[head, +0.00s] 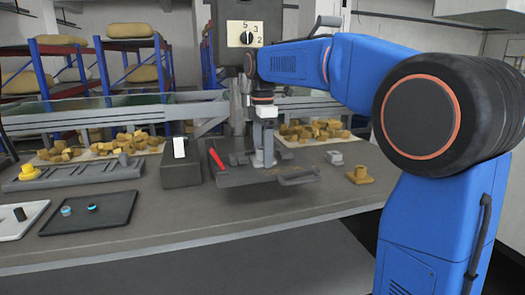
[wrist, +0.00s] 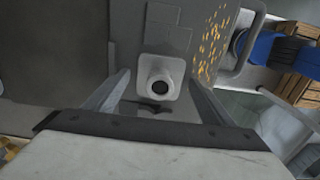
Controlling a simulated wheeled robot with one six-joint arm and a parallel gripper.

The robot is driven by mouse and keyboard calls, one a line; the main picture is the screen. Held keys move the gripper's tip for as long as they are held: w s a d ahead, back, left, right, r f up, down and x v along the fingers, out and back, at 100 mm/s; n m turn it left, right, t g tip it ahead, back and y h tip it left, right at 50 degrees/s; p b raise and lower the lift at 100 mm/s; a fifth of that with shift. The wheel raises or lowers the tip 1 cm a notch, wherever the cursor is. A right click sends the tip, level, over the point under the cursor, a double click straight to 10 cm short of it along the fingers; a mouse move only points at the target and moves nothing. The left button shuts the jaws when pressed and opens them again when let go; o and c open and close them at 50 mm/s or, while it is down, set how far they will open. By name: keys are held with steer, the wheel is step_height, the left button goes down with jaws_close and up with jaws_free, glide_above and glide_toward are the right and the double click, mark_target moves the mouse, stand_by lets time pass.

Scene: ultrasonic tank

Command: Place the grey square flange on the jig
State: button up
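A light grey flange (wrist: 159,78) with a rounded square base and a collar around a dark hole shows in the wrist view. It stands between my gripper's two fingers (wrist: 158,84), with gaps on both sides. My gripper (head: 263,150) is open, low over the grey machine table. In the head view a pale grey form (head: 264,158) at the fingertips looks like this flange, though the fingers partly hide it. The flange appears to rest on a grey surface with flat raised plates (wrist: 165,38). I cannot tell for sure whether this is the jig.
A small grey block-like part (head: 335,158) and a yellow flange (head: 360,175) stand right of the machine table. A slotted grey rack (head: 90,174) and a black tray (head: 85,222) lie farther left.

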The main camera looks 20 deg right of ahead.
mark_target(262, 150)
step_height(262, 150, up, 12)
stand_by(0.8)
steer(key=shift+r, duration=0.1)
steer(key=s+d+f+m+t, duration=0.2)
steer(key=s+f+m, duration=0.7)
steer(key=s+f, duration=0.6)
steer(key=s+d+f+m+t, duration=0.2)
steer(key=s+d+f+m, duration=0.3)
steer(key=s+f+m, duration=0.4)
steer(key=s+f, duration=0.7)
steer(key=s, duration=0.2)
steer(key=shift+s+f+t, duration=0.15)
steer(key=shift+s+t, duration=0.05)
steer(key=shift+t, duration=0.2)
steer(key=shift+c, duration=0.2)
